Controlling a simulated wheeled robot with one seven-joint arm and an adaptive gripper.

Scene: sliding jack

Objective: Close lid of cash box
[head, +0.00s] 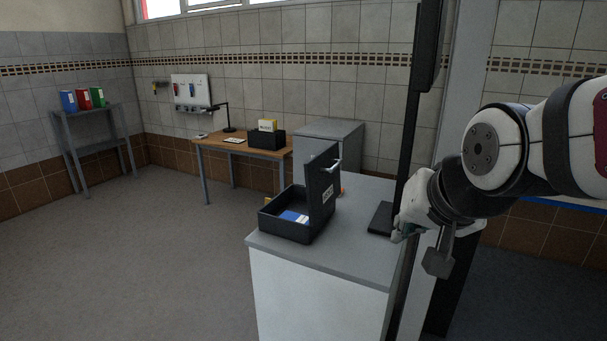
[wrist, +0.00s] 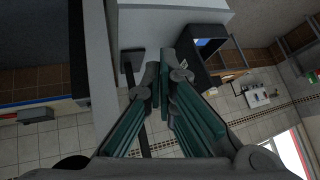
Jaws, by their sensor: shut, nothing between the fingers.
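The dark cash box (head: 286,226) stands open on the grey-topped counter. Its lid (head: 323,188) stands about upright on the box's right side, with a silver handle and a white label. A blue item (head: 294,216) lies inside. My gripper (head: 399,234) is to the right of the box, apart from it, beyond the dark post; its fingers are partly hidden in the head view. In the wrist view my gripper (wrist: 161,74) has its greenish fingers shut with nothing held. The box (wrist: 197,63) shows just beyond the fingertips there, upside down and partly cut off by the right finger.
A tall dark post (head: 411,120) with a flat base stands on the counter (head: 340,254) between box and gripper. A small orange-red thing (head: 342,190) lies behind the lid. A wooden desk (head: 236,148) and a grey cabinet (head: 330,130) stand behind. Floor at left is clear.

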